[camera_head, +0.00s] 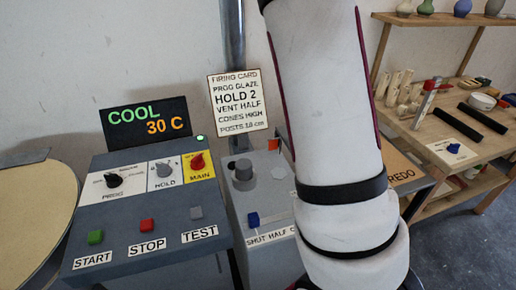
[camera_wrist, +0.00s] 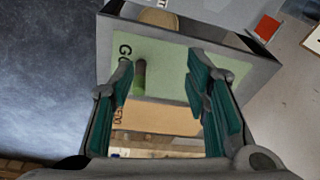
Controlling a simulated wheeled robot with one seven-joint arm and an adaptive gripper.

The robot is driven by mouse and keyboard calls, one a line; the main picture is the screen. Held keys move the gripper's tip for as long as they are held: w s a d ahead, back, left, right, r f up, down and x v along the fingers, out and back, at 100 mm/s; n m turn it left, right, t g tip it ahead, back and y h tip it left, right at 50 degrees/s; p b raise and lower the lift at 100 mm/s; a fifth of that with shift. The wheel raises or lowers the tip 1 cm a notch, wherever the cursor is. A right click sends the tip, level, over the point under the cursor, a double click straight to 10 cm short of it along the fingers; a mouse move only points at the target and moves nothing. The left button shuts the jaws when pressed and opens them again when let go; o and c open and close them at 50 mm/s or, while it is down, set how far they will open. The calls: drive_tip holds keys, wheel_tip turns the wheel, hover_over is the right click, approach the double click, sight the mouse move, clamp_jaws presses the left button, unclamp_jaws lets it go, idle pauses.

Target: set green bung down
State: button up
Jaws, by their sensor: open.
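In the wrist view, my gripper (camera_wrist: 162,95) is open, its teal-padded fingers spread wide with nothing held between them. Below it is a grey-walled tray (camera_wrist: 87,45) with a pale green area (camera_wrist: 165,60) whose partly hidden label starts with "G", and an orange-tan area (camera_wrist: 155,117). A small upright piece with a green lower part and a dark upper part, seemingly the green bung (camera_wrist: 139,84), is on the green area, between the fingers and nearer the left one. It is apart from both. In the head view my arm hides the gripper and most of the tray; a REDO label (camera_head: 402,175) shows.
A control panel (camera_head: 150,215) with knobs and buttons stands left, beside a smaller grey box (camera_head: 262,195). A firing card (camera_head: 238,102) stands behind. A wooden bench (camera_head: 440,125) with pale pieces and dark bars is at right. A red piece (camera_wrist: 266,27) lies beyond the tray.

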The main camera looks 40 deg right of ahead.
drive_tip(key=a+r+n+t+y, duration=0.15)
drive_tip(key=a+r+n, duration=0.3)
drive_tip(key=a, duration=0.45)
drive_tip(key=a+r+n+t+y, duration=0.1)
drive_tip(key=a+r+n+y, duration=0.1)
drive_tip(key=a+r+n, duration=0.5)
drive_tip(key=s+a+r+n+t, duration=0.1)
drive_tip(key=s+a+r+n, duration=0.2)
drive_tip(key=s+a, duration=0.3)
drive_tip(key=s+a+r+n+t+h, duration=0.1)
drive_tip(key=s+a+r+n, duration=0.3)
drive_tip(key=s+a, duration=0.2)
drive_tip(key=shift+a, duration=1)
drive_tip(key=shift+a+r, duration=0.1)
